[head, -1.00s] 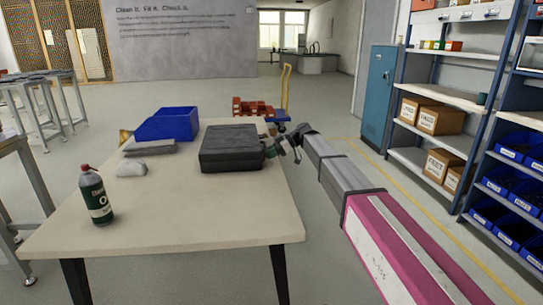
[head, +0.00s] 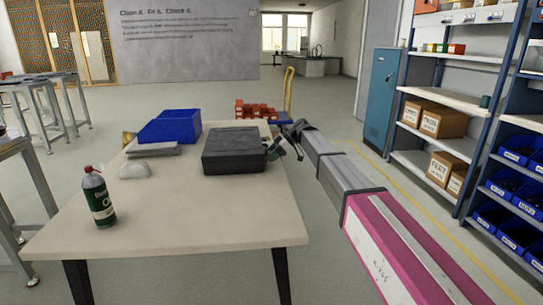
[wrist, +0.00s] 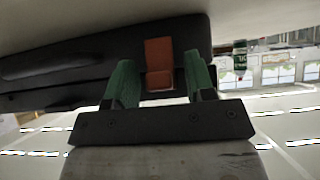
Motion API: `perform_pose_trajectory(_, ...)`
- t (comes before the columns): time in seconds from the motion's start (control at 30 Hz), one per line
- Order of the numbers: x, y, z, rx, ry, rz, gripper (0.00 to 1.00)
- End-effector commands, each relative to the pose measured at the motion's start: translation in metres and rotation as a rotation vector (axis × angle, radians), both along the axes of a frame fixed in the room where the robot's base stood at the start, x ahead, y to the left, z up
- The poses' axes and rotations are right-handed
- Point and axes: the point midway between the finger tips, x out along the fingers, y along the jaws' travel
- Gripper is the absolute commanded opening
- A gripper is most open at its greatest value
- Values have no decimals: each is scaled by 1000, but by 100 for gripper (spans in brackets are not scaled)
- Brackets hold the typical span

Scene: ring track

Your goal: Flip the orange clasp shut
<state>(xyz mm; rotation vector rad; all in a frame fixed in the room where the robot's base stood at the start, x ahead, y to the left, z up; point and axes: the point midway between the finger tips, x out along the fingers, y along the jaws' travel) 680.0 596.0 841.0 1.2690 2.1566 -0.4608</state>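A closed dark grey case (head: 232,152) lies on the beige table (head: 190,215). In the wrist view the case (wrist: 70,65) fills the upper left, and the orange clasp (wrist: 159,62) shows on its side. My gripper (wrist: 160,83) has its two green fingers apart, one on each side of the clasp's lower part. I cannot tell whether the fingers touch it. In the head view my gripper (head: 274,150) is at the right side of the case, and the clasp is hidden there.
A green bottle (head: 98,197) stands at the table's left front. A blue bin (head: 170,126), a grey cloth (head: 153,149) and a pale lump (head: 135,169) lie left of the case. The table's front right is clear. Shelves (head: 440,125) stand at right.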

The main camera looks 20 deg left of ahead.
Motion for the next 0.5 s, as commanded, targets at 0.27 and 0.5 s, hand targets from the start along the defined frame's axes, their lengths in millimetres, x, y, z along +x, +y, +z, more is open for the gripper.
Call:
perform_pose_trajectory(0.27,0,0,0,0,0,0,49)
perform_pose_trajectory(0.5,10,-17,15,1,-1,-2,49)
